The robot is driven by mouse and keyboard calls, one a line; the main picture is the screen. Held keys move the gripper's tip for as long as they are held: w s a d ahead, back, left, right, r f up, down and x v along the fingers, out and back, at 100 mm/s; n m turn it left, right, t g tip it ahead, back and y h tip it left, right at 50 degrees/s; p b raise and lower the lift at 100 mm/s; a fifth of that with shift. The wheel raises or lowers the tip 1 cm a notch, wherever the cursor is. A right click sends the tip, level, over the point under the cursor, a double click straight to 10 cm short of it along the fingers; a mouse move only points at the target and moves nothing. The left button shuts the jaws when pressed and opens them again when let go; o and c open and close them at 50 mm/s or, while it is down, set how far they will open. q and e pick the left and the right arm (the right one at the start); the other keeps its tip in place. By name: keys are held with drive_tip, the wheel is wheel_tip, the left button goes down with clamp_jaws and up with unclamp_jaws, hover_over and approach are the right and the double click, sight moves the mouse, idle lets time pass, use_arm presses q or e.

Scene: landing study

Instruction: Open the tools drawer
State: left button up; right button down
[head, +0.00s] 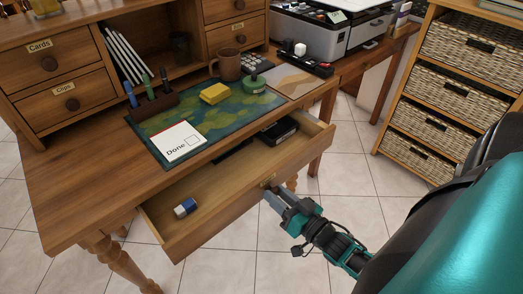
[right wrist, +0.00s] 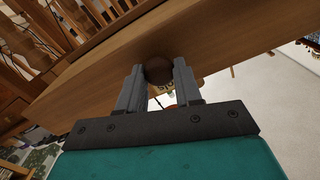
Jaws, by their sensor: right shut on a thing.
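The wooden desk drawer (head: 210,212) stands pulled out from under the desktop, and its inside shows in the head view. A blue and white eraser (head: 185,207) lies in its left part, and a dark box (head: 278,131) lies toward its right back. My right gripper (head: 270,190) is at the middle of the drawer front. In the right wrist view its two fingers are shut on the round dark knob (right wrist: 158,70) of the drawer front (right wrist: 215,40). A label on the drawer front is mostly hidden. My left gripper is not in view.
The desktop (head: 75,180) holds a map mat, a "Done" card (head: 180,141), a yellow sponge-like block (head: 214,93), a mug (head: 229,66) and pens. A shelf with wicker baskets (head: 430,128) stands at the right. Tiled floor is clear before the drawer.

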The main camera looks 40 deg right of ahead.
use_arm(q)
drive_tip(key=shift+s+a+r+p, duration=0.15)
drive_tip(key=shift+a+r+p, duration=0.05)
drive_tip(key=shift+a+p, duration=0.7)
use_arm(e)
drive_tip(key=s, duration=0.8)
drive_tip(key=shift+s+d, duration=0.35)
drive_tip(key=c, duration=0.8)
unclamp_jaws()
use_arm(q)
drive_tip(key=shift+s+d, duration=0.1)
use_arm(e)
drive_tip(key=shift+o, duration=0.2)
drive_tip(key=s+d, duration=0.1)
drive_tip(key=s, duration=1.2)
drive_tip(key=shift+w, duration=0.1)
